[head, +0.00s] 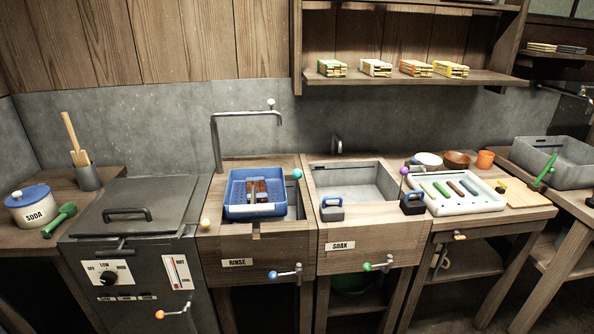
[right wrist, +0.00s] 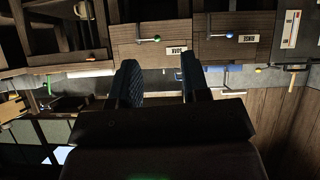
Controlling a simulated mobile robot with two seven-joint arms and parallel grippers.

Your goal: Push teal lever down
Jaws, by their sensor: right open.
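A teal ball knob (head: 297,174) shows at the back right corner of the RINSE basin in the head view, beside the blue basket. Its stem is mostly hidden. My right gripper (right wrist: 163,80) is open and empty in the right wrist view, pointing at the SOAK and RINSE fronts, which appear upside down there. It is clear of these fronts, and I cannot make out the teal knob for certain in that view. Neither gripper shows in the head view.
A blue basket (head: 241,211) sits over the RINSE basin. A blue-tipped lever (head: 285,273) and a green-tipped lever (head: 378,265) stick out from the fronts. A purple knob (head: 404,171) stands right of the SOAK basin. A faucet (head: 218,138) rises behind the RINSE basin.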

